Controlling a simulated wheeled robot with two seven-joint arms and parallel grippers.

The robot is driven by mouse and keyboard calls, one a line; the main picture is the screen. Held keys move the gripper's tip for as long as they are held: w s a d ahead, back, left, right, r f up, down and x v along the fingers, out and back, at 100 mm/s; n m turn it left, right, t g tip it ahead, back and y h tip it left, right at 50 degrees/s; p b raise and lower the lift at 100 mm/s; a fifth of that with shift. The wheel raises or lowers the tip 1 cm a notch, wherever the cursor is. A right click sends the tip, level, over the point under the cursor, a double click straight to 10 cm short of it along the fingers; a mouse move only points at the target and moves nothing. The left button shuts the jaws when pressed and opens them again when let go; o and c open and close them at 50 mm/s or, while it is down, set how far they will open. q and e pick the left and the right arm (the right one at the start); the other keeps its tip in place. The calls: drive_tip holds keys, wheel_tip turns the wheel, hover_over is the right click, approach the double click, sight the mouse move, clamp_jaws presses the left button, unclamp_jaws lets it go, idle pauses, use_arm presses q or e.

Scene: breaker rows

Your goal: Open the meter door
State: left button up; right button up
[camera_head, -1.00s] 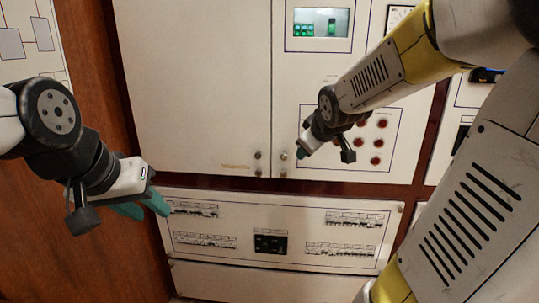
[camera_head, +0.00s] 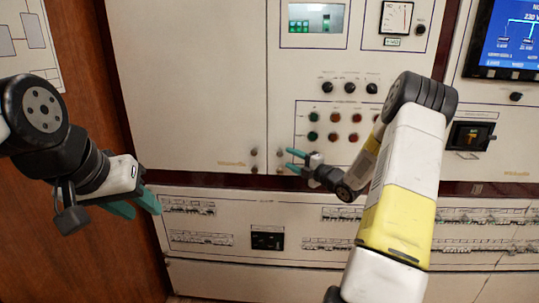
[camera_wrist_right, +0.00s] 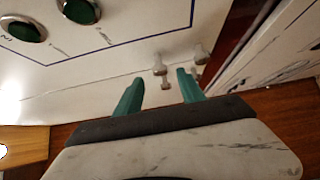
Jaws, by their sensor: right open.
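A plain white door (camera_head: 185,80) adjoins on the left, with its own knobs (camera_head: 254,153). Red and green buttons (camera_head: 334,137) are right of my right gripper. A lower panel (camera_head: 225,215) runs beneath. A blue screen (camera_head: 508,35) is at the right. Brown wood (camera_head: 90,250) is at the left.

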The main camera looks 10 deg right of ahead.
sight(282, 155)
drive_tip(key=x, duration=0.6)
drive_tip(key=shift+w+a, duration=0.15)
drive_tip(key=shift+w, duration=0.15)
clamp_jaws()
idle(1.1)
